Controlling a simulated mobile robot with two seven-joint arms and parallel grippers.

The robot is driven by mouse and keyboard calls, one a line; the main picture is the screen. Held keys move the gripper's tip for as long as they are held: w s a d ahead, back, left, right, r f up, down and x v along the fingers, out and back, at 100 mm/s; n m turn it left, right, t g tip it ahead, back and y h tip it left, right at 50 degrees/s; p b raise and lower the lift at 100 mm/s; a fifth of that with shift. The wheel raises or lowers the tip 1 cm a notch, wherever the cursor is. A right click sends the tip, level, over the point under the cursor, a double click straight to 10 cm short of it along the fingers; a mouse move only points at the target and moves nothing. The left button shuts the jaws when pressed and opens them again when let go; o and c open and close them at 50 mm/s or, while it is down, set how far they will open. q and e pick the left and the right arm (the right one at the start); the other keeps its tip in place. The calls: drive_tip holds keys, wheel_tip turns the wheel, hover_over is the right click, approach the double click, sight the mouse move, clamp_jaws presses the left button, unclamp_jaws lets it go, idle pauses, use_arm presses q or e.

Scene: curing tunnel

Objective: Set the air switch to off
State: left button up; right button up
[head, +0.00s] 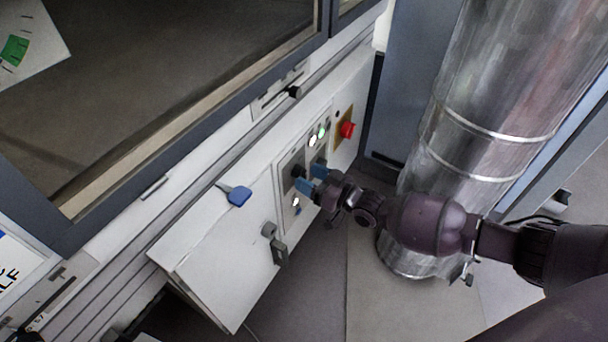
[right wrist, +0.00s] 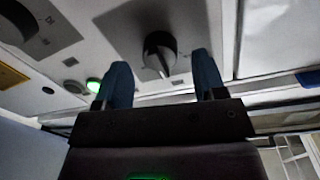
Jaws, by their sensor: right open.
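A black rotary knob (right wrist: 160,52) on a grey plate shows in the right wrist view, with a pale pointer line on it. It also shows in the head view (head: 297,171), partly hidden by my gripper. I cannot read a label that names it as the air switch. My right gripper (head: 312,178) is at the control panel, open, its two blue fingertips apart. In the right wrist view the gripper (right wrist: 162,82) has one finger to each side of the knob; contact is not visible. My left gripper is not in view.
A red button (head: 347,129) on a yellow plate and a lit green lamp (head: 321,132) are farther along the panel. A blue-handled key (head: 238,196) and a grey latch (head: 278,250) stick out nearer. A shiny metal duct (head: 490,120) stands behind my right arm.

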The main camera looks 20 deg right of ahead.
drive_tip(key=shift+w+a, duration=0.4)
drive_tip(key=shift+w, duration=0.2)
drive_tip(key=shift+w+a, duration=0.1)
drive_tip(key=shift+w, duration=0.05)
drive_tip(key=c, duration=0.9)
